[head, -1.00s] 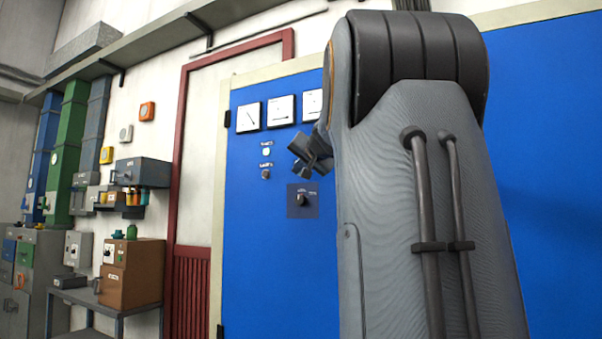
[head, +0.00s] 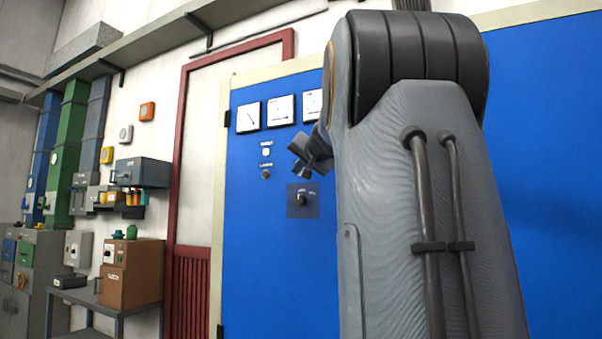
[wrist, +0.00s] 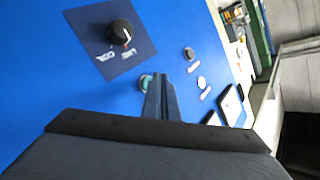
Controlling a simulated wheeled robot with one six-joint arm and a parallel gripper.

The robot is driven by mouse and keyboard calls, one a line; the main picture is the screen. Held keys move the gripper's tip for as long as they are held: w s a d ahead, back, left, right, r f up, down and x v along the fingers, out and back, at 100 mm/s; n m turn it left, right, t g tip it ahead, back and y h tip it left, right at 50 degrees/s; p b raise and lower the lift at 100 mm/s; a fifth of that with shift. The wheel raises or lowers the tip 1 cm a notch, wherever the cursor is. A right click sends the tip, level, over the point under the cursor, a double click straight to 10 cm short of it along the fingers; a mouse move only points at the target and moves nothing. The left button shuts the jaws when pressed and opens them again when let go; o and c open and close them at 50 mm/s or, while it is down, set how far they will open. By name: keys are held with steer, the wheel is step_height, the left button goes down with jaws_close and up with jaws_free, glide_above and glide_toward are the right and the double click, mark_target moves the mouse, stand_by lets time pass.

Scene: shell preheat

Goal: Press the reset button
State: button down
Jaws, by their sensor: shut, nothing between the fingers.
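My gripper (head: 303,163) is shut and empty in front of the blue panel (head: 250,250). In the wrist view my gripper (wrist: 160,82) points at the panel, its fingertips overlapping a round greenish button (wrist: 145,82). Whether they touch it I cannot tell. That button is not visible in the head view, where my arm covers part of the panel. Two small round fittings, a pale one (head: 266,152) and a grey one (head: 265,174), sit left of my gripper. Their labels are too small to read, so I cannot tell which control is the reset button.
A black rotary knob (head: 303,199) on a dark plate sits below my gripper; it also shows in the wrist view (wrist: 120,32). White dial meters (head: 281,110) line the panel top. A workbench with boxes (head: 132,272) stands far left.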

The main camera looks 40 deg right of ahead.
steer(key=shift+d, duration=0.15)
steer(key=shift+w+d, duration=0.15)
steer(key=shift+d, duration=0.1)
steer(key=shift+w+d, duration=0.2)
steer(key=shift+d, duration=0.15)
stand_by(1.1)
steer(key=shift+b, duration=0.3)
steer(key=shift+s+a+b, duration=0.3)
steer(key=shift+s+a, duration=0.05)
steer(key=shift+a, duration=0.4)
steer(key=shift+s+a+b, duration=0.1)
steer(key=shift+s+a, duration=0.2)
steer(key=shift+a, duration=0.45)
steer(key=shift+s+a+b, duration=0.15)
steer(key=shift+s+a, duration=0.2)
steer(key=shift+a, duration=0.45)
steer(key=shift+s+a+b, duration=0.1)
steer(key=shift+s+a, duration=0.2)
steer(key=shift+a, duration=0.45)
